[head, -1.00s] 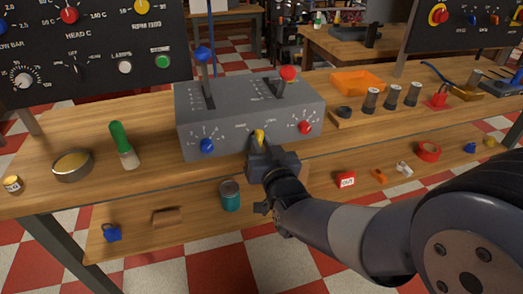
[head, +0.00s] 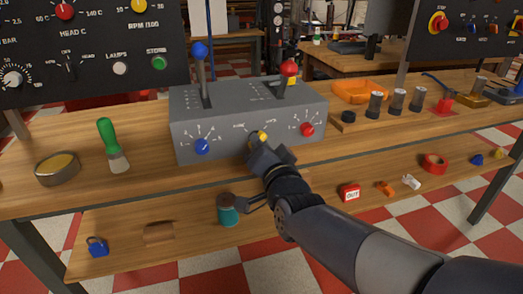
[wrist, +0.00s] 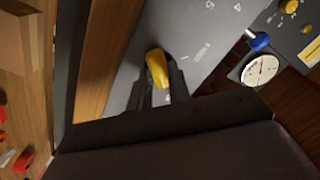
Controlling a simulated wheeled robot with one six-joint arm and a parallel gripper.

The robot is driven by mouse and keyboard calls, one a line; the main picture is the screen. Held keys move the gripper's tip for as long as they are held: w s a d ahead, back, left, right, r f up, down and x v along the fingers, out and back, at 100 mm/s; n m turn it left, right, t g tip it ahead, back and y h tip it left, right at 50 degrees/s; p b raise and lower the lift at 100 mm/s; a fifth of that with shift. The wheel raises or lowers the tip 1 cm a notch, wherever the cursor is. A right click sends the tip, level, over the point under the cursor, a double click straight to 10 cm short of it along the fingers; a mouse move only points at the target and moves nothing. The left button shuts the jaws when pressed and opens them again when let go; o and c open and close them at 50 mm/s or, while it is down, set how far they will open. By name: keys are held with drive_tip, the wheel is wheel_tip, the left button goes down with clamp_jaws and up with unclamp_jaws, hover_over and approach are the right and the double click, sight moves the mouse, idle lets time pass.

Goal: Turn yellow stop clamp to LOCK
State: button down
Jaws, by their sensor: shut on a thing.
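The yellow stop clamp (head: 262,135) is a small yellow lever on the front face of the grey control box (head: 215,118), between a blue knob (head: 202,146) and a red knob (head: 307,130). My gripper (head: 257,143) is at the clamp and shut on it. In the wrist view the yellow clamp (wrist: 157,68) shows between my fingers (wrist: 160,95), tilted to one side. Small white lettering lies on the panel beside the clamp, too small to read. The gripper hides part of the box's lower front.
Two levers, blue-topped (head: 200,50) and red-topped (head: 290,68), rise from the box. A green-handled brush (head: 112,145) and a round tin (head: 57,168) lie left. An orange tray (head: 362,91) and metal cylinders (head: 396,98) stand right. A lower shelf (head: 185,215) holds small items.

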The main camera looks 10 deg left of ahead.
idle(0.4)
drive_tip(key=c, duration=1.3)
unclamp_jaws()
drive_tip(key=shift+p+v, duration=1)
drive_tip(key=shift+v, duration=4.45)
drive_tip(key=shift+a, duration=0.1)
drive_tip(key=b+x, duration=0.1)
drive_tip(key=x, duration=0.9)
drive_tip(key=shift+w+a+b, duration=0.2)
drive_tip(key=shift+w+b, duration=0.2)
